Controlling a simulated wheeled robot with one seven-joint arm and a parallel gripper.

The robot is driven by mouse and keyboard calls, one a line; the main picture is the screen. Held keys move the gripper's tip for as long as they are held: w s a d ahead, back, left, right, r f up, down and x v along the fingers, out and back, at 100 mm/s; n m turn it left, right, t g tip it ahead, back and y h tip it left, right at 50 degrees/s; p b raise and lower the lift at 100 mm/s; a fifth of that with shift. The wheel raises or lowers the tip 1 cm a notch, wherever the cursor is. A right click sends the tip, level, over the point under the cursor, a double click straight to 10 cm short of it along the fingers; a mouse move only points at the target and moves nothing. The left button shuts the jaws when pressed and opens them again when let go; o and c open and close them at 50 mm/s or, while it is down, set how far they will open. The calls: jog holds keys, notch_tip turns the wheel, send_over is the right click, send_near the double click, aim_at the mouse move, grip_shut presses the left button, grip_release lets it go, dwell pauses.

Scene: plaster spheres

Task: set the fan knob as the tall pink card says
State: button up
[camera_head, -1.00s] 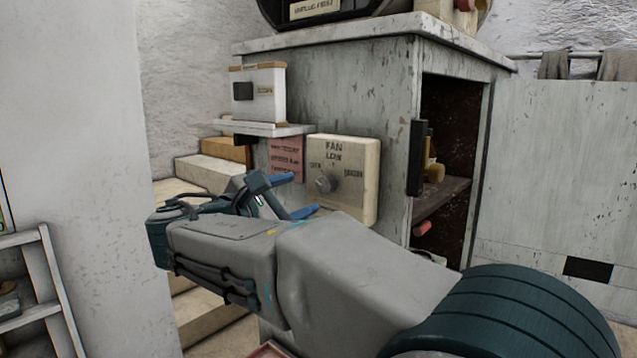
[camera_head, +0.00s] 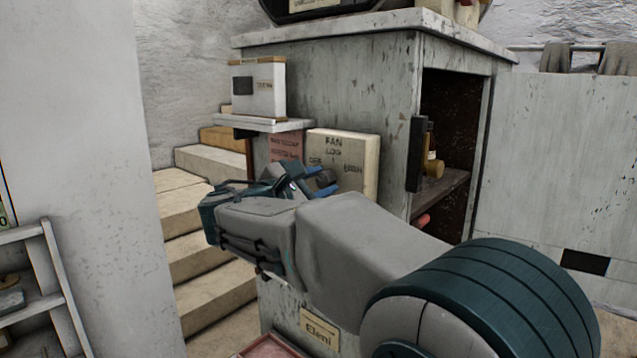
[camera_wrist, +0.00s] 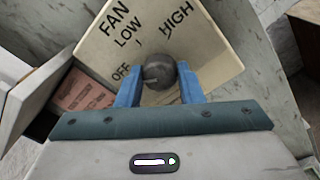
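The fan panel (camera_head: 357,150) is a cream box on the cabinet side, marked FAN, OFF, LOW and HIGH; it fills the top of the wrist view (camera_wrist: 205,50). Its round dark grey knob (camera_wrist: 160,70) carries a small pale mark on the side toward OFF. My gripper (camera_wrist: 160,85) has its blue fingers on either side of the knob, seemingly against it; it also shows in the head view (camera_head: 328,180). A pink card (camera_head: 286,146) hangs left of the panel, partly hidden behind my gripper; it shows in the wrist view (camera_wrist: 85,92). Its lines are too small to read.
A small shelf (camera_head: 262,125) with a white box (camera_head: 258,88) juts out above the pink card. The cabinet's open compartment (camera_head: 450,150) is to the right. Stone steps (camera_head: 210,255) lie left. A cream label (camera_head: 319,328) is low on the cabinet.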

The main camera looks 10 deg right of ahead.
jog(key=shift+f+m+b, duration=0.15)
jog(key=shift+m+b, duration=0.15)
jog(key=shift+b, duration=0.35)
jog(key=m+b, duration=0.2)
jog(key=b, duration=0.1)
jog(key=shift+f, duration=0.2)
jog(key=m+b, duration=0.2)
jog(key=b, duration=0.2)
jog(key=shift+f+m, duration=0.1)
jog(key=shift+m, duration=0.2)
jog(key=m+b, duration=0.3)
jog(key=b, duration=0.1)
jog(key=shift+m+b, duration=0.3)
jog(key=m+b, duration=0.3)
jog(key=shift+r+h, duration=0.2)
jog(key=shift+h, duration=0.1)
jog(key=shift+r+m, duration=0.1)
jog(key=shift+m, duration=0.2)
jog(key=o, duration=1)
